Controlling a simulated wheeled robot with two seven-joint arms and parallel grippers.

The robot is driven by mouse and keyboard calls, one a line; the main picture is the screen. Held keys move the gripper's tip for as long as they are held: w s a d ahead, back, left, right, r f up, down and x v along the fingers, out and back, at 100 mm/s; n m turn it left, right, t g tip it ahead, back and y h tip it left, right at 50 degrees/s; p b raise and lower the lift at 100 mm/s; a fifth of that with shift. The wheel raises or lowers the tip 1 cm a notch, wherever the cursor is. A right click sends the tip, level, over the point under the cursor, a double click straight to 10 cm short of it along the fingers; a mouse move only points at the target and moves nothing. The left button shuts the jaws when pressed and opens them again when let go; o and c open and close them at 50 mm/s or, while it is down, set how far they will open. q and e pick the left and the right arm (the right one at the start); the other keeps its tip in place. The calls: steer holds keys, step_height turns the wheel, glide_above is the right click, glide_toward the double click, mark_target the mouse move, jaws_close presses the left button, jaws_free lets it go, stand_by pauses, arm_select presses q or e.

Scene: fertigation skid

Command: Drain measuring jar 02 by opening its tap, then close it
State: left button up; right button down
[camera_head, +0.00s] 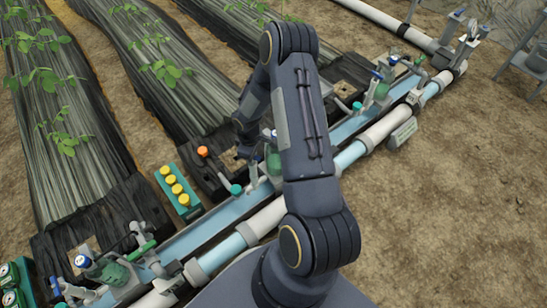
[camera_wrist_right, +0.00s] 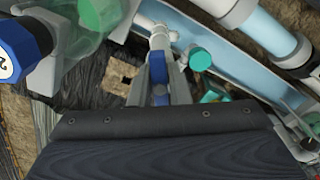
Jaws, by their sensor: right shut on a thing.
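A green see-through measuring jar (camera_head: 276,163) with a blue cap stands at mid rail, partly hidden behind my right arm. In the right wrist view a green jar (camera_wrist_right: 85,40) is at the upper left, beside a blue cap (camera_wrist_right: 22,45) whose white label is cut off; the digit on it looks like a 2. My right gripper (camera_head: 246,152) is low beside the mid-rail jar. In the wrist view its fingers (camera_wrist_right: 159,72) are shut on a small tap lever (camera_wrist_right: 160,92) that shows blue between them. The fingers hide most of the tap. My left gripper is out of view.
Similar jars stand at lower left (camera_head: 115,272) and upper right (camera_head: 383,88) along the blue rail (camera_head: 205,232). A yellow-button box (camera_head: 179,190) lies to the left.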

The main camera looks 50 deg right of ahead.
steer(key=n+p, duration=0.1)
steer(key=n, duration=0.6)
steer(key=shift+r, duration=0.15)
steer(key=n+p, duration=0.1)
steer(key=n, duration=0.3)
steer(key=shift+p, duration=0.3)
steer(key=shift+n, duration=0.9)
steer(key=shift+a+f, duration=0.1)
steer(key=shift+f, duration=0.1)
stand_by(5.3)
